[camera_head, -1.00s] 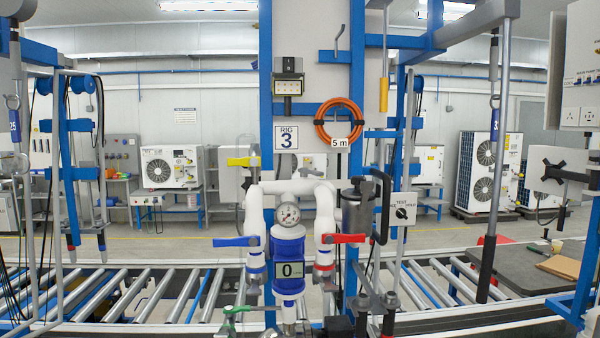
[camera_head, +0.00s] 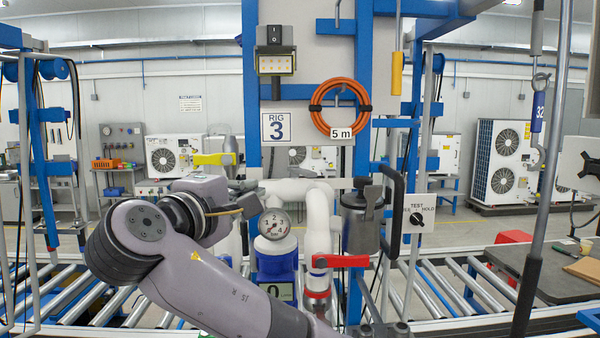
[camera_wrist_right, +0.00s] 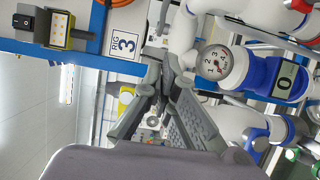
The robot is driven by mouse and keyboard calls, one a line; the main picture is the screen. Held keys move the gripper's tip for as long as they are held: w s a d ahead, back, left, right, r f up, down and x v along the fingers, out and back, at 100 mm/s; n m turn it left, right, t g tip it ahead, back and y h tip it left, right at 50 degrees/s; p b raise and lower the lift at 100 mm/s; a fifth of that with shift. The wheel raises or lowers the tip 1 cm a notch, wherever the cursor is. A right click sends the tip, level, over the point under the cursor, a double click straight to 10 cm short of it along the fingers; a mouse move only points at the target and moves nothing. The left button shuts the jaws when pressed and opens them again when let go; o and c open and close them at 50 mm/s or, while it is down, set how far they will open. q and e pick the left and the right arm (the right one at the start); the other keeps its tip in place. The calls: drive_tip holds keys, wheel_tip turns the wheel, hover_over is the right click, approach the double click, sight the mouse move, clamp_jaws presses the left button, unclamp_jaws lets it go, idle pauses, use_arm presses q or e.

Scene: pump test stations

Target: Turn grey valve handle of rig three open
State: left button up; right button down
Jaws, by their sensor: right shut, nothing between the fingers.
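A light grey valve handle (camera_head: 302,171) appears to lie across the top of the white pipework of rig three, above the pressure gauge (camera_head: 274,223). My right gripper (camera_head: 250,187) is at the upper left of this pipework. In the right wrist view its fingers (camera_wrist_right: 169,64) are shut and empty, with the tips close to a grey bar-like part (camera_wrist_right: 157,25). I cannot tell whether they touch it. My right forearm hides the blue handle and much of the left pipe. My left gripper is not in view.
A yellow handle (camera_head: 213,159) is just left of the gripper. A red handle (camera_head: 340,261) is on the right pipe. A grey canister (camera_head: 361,222) stands right of the pipes. The rig sign (camera_head: 277,127) and orange hose (camera_head: 340,110) are above. Roller conveyors run behind.

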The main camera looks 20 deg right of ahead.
sight(301, 171)
use_arm(q)
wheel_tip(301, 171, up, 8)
drive_tip(key=p, duration=0.8)
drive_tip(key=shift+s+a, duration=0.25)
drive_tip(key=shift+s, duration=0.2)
use_arm(e)
drive_tip(key=s+d+x, duration=0.1)
drive_tip(key=d+x, duration=0.1)
drive_tip(key=x, duration=0.8)
drive_tip(key=shift+s+r, duration=0.2)
drive_tip(key=shift+r, duration=0.25)
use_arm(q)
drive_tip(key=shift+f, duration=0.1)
use_arm(e)
drive_tip(key=shift+s+d, duration=0.1)
